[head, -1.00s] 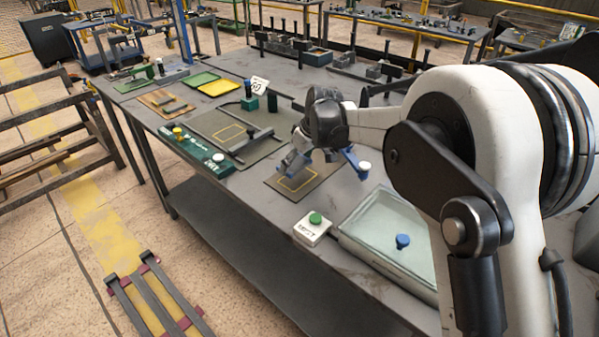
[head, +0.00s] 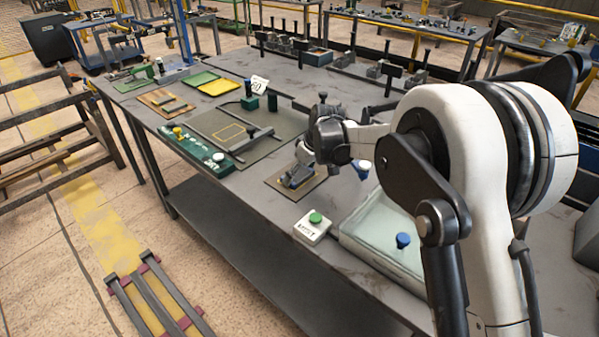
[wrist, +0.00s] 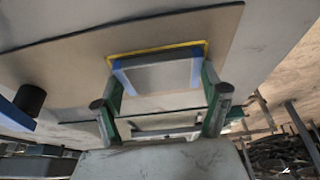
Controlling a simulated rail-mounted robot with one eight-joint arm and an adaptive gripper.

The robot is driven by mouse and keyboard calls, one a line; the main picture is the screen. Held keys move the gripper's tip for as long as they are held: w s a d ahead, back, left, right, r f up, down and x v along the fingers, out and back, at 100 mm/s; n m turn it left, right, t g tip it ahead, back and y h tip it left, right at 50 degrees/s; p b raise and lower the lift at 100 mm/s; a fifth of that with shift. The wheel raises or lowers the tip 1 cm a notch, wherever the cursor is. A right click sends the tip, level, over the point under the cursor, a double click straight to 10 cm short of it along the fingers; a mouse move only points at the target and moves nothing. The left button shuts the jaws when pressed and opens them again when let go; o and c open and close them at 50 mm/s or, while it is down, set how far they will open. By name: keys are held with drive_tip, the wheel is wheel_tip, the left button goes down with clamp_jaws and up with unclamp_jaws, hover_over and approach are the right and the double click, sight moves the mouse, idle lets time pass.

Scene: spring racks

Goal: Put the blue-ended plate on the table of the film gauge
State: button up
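The blue-ended plate (wrist: 157,77) has a grey face and a blue strip at each end. In the wrist view it lies between the two fingers of my gripper (wrist: 161,88), which meet its blue ends. It is over the yellow outlined square (wrist: 150,52) on the flat brown table of the film gauge (wrist: 60,66), with the yellow line showing along its far edge. In the head view my gripper (head: 298,178) is low over this brown table (head: 275,184) and hides most of the plate. I cannot tell whether the plate touches it.
A blue-and-white knob (head: 362,165) stands close right of my gripper. A white box with a green button (head: 314,224) and a pale tray with a blue knob (head: 365,245) are in front. A larger gauge with a green base (head: 200,150) is to the left.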

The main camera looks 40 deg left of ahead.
drive_tip(key=o, duration=0.4)
drive_tip(key=shift+r, duration=0.25)
drive_tip(key=v, duration=1.1)
drive_tip(key=shift+d+r, duration=0.15)
drive_tip(key=shift+r, duration=0.25)
